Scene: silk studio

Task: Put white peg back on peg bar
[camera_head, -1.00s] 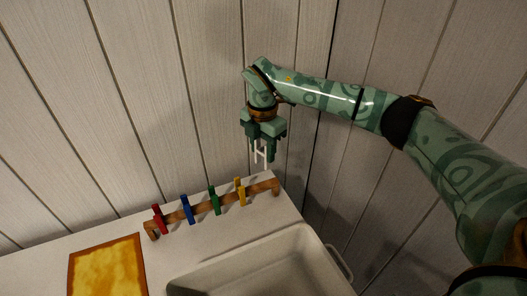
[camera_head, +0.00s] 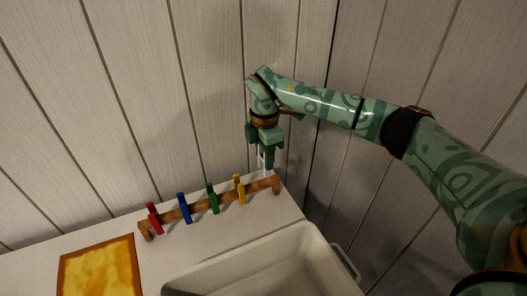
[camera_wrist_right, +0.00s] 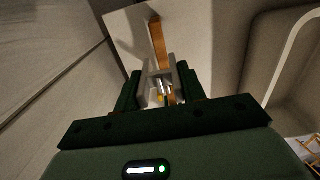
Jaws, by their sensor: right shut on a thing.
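The wooden peg bar (camera_head: 258,189) stands along the back of the white table and carries a red peg (camera_head: 154,217), a blue peg (camera_head: 184,208), a green peg (camera_head: 213,199) and a yellow peg (camera_head: 240,189). My right gripper (camera_head: 262,161) is shut on the white peg (camera_head: 261,156) just above and behind the bar's right end. In the right wrist view the white peg (camera_wrist_right: 152,72) sits between the fingers, with the wooden bar (camera_wrist_right: 158,42) running past it. Whether the peg touches the bar I cannot tell. My left gripper is out of view.
A white tray (camera_head: 322,238) with a handle stands in front of the bar's right end. A square amber panel (camera_head: 98,266) with a brown border lies at the front left. The plank walls (camera_head: 210,90) rise close behind the table.

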